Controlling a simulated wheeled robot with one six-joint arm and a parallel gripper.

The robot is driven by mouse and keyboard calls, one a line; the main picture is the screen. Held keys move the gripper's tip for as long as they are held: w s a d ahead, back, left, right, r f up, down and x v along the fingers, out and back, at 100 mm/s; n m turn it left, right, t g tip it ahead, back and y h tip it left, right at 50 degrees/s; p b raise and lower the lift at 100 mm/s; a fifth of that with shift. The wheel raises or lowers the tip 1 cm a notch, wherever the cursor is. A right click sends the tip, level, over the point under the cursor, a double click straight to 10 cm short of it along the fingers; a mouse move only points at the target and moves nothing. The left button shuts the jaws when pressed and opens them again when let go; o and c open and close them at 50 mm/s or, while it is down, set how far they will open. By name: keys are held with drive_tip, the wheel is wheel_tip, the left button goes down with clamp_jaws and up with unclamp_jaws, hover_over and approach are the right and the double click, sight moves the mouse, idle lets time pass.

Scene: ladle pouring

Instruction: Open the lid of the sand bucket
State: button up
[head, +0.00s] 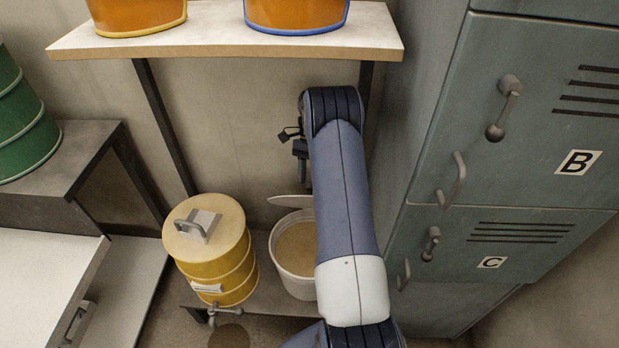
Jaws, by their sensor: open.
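The white bucket (296,282) stands on the low shelf behind my arm, with tan sand (298,246) showing through its open top. A pale flat piece (288,201), seemingly its lid, sits above and behind the far rim. My arm hides the right side of both. Whether the lid is still joined to the bucket cannot be told. My gripper (289,139) shows only as small dark parts left of my arm, above the bucket and apart from it. It is open, with nothing visible in it.
A yellow drum (222,278) with a handled lid and a tap stands left of the bucket. Blue-grey lockers (520,110) stand close on the right. An upper shelf (215,42) holds orange containers. A green drum (28,130) stands at far left.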

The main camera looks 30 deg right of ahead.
wheel_tip(320, 180, up, 9)
drive_tip(key=shift+r, duration=0.2)
drive_tip(key=shift+f, duration=0.15)
drive_tip(key=f, duration=0.9)
drive_tip(key=shift+s+a+f, duration=0.15)
drive_tip(key=shift+s+f, duration=0.2)
drive_tip(key=shift+f, duration=0.05)
drive_tip(key=shift+w, duration=0.1)
